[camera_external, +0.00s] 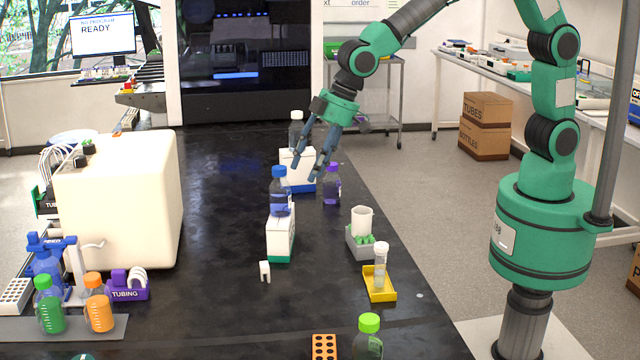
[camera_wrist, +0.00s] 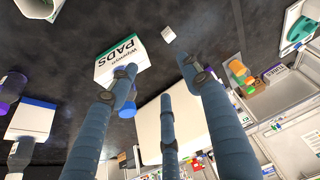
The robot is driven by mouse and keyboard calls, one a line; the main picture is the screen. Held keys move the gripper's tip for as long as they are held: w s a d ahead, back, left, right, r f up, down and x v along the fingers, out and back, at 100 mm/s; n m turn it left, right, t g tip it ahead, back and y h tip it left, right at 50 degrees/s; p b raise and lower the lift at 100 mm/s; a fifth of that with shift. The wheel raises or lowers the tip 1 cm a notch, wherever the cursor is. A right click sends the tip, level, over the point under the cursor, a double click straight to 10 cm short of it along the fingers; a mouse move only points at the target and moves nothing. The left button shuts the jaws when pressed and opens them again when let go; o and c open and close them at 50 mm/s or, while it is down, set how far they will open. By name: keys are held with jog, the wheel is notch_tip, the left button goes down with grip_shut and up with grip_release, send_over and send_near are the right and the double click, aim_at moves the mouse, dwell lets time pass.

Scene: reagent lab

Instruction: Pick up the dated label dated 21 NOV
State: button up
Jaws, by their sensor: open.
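A small white upright piece (camera_external: 265,271) stands on the black bench in front of the white-and-green box. It also shows in the wrist view near the top middle (camera_wrist: 168,34). It may be the dated label; no date is readable on it, and I see no other piece marked 21 NOV. My gripper (camera_external: 308,168) hangs above the bench, behind and above this piece, near the blue-capped bottle.
The white-and-green PADS box (camera_external: 281,240) carries a blue-capped bottle (camera_external: 280,196). A purple bottle (camera_external: 332,186) and a white-and-blue box (camera_external: 298,170) stand close to my gripper. A yellow tray (camera_external: 379,293) lies to the right.

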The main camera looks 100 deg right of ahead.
jog(key=w+a+x, duration=0.1)
jog(key=a+x, duration=0.1)
jog(key=x, duration=1)
jog(key=shift+w+a, duration=0.3)
jog(key=shift+w, duration=0.05)
jog(key=shift+r, duration=0.1)
jog(key=b, duration=0.2)
send_over(265, 264)
jog(key=s, duration=0.3)
notch_tip(265, 264, down, 8)
jog(key=shift+w+d, duration=0.15)
jog(key=shift+b+x, duration=0.7)
jog(key=shift+x, duration=1.85)
jog(key=shift+c, duration=0.5)
jog(key=c, duration=0.7)
